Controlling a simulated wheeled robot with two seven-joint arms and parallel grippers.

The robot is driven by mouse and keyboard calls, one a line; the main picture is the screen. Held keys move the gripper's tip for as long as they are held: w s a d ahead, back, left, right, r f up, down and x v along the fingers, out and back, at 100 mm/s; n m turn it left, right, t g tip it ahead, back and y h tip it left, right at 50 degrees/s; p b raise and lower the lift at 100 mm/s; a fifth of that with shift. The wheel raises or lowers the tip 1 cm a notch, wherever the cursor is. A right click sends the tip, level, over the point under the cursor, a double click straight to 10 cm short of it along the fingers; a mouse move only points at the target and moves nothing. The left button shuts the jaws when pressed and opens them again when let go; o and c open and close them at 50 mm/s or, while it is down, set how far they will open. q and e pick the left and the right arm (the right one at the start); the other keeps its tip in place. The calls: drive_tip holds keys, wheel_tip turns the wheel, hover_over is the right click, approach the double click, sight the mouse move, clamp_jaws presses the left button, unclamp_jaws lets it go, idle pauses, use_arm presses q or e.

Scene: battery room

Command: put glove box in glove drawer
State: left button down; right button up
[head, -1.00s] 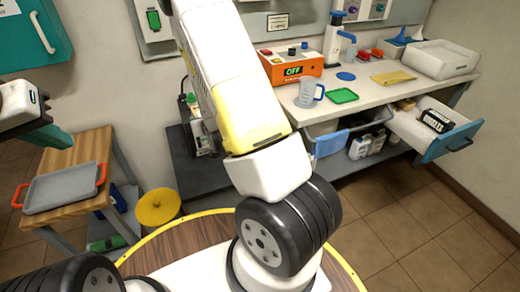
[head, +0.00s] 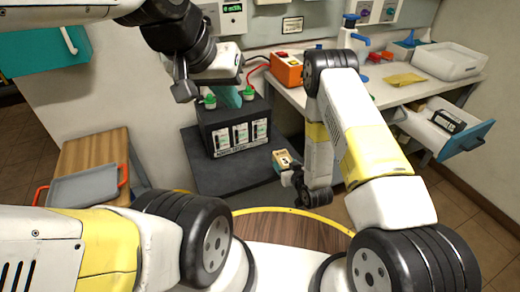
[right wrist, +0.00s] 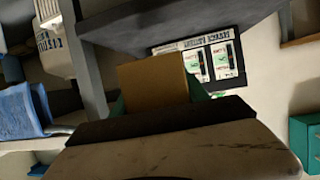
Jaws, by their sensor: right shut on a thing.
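A small tan and cream box (head: 286,160), which looks like the glove box, is held in my right gripper (head: 287,170) low in front of the dark battery stand. In the right wrist view the box's plain brown face (right wrist: 153,84) sits between the teal fingertips. An open drawer (head: 431,137) with a blue front juts from the workbench at the right. It holds a dark box with white lettering (head: 446,121) and a tan item. My left gripper (head: 229,97) hangs over the black battery; its teal fingers are partly hidden and their opening is unclear.
The black battery (head: 237,130) with green terminal caps stands on a dark stand (head: 215,172). An orange device (head: 287,70), a yellow cloth (head: 398,79) and a white bin (head: 447,61) are on the workbench (head: 385,97). A grey tray (head: 85,187) lies on a wooden table.

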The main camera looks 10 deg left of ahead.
drive_tip(key=s+a+f+n+y, duration=0.1)
drive_tip(key=s+a+f, duration=0.2)
drive_tip(key=a+f, duration=0.15)
hover_over(251, 167)
drive_tip(key=shift+s+f+g, duration=0.1)
drive_tip(key=shift+f+g, duration=0.2)
drive_tip(key=shift+f, duration=0.45)
drive_tip(key=shift+a+f, duration=0.1)
drive_tip(key=shift+f, duration=1.7)
drive_tip(key=o, duration=1.5)
drive_tip(key=shift+f, duration=0.15)
